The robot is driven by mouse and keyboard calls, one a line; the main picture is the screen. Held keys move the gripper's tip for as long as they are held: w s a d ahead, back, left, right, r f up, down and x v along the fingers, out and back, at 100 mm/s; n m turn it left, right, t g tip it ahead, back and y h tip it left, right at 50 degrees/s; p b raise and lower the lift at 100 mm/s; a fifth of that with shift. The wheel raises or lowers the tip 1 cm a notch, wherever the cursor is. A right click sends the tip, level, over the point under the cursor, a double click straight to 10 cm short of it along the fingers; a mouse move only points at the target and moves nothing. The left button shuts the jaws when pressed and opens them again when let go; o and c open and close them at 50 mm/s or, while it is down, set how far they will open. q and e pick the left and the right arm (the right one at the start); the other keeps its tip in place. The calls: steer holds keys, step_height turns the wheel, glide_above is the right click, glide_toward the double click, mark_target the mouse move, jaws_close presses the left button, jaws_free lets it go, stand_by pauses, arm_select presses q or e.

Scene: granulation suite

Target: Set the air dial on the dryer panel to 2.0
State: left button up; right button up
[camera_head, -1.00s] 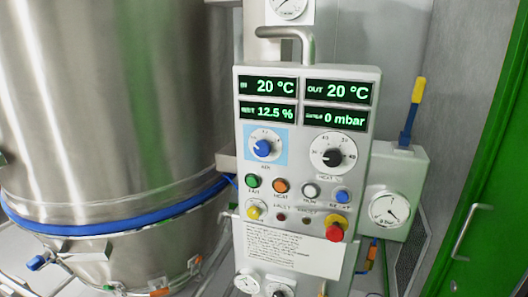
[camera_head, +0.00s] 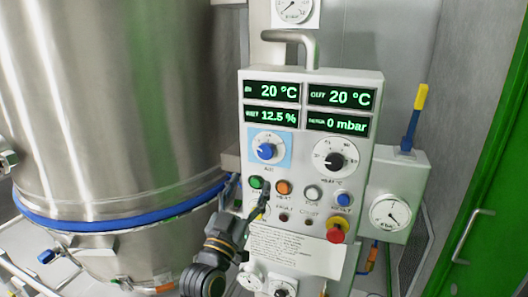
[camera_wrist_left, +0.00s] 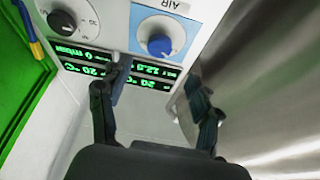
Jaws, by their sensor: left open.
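The air dial is a blue knob (camera_head: 266,151) on a pale blue square, at the upper left of the dryer panel (camera_head: 361,90). In the left wrist view the air dial (camera_wrist_left: 159,45) appears upside down near the top, beyond the fingertips. My left gripper (camera_head: 253,190) is just below the dial in the head view, in front of the button rows. In the wrist view my left gripper (camera_wrist_left: 158,76) is open, with nothing between its fingers and apart from the dial. The dial's exact setting is too small to read. My right gripper is not in view.
A black heat dial (camera_head: 334,161) is right of the air dial. Buttons and a red emergency stop (camera_head: 336,234) lie lower. A metal handle (camera_head: 295,36) tops the panel. The steel vessel (camera_head: 110,110) stands close on the left; a gauge box (camera_head: 396,165) is at right.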

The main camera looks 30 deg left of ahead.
mark_target(264, 154)
arm_select(q)
steer(key=p+x, duration=0.3)
steer(key=x, duration=0.7)
steer(key=shift+w, duration=0.2)
steer(key=c, duration=1.2)
steer(key=shift+o, duration=0.2)
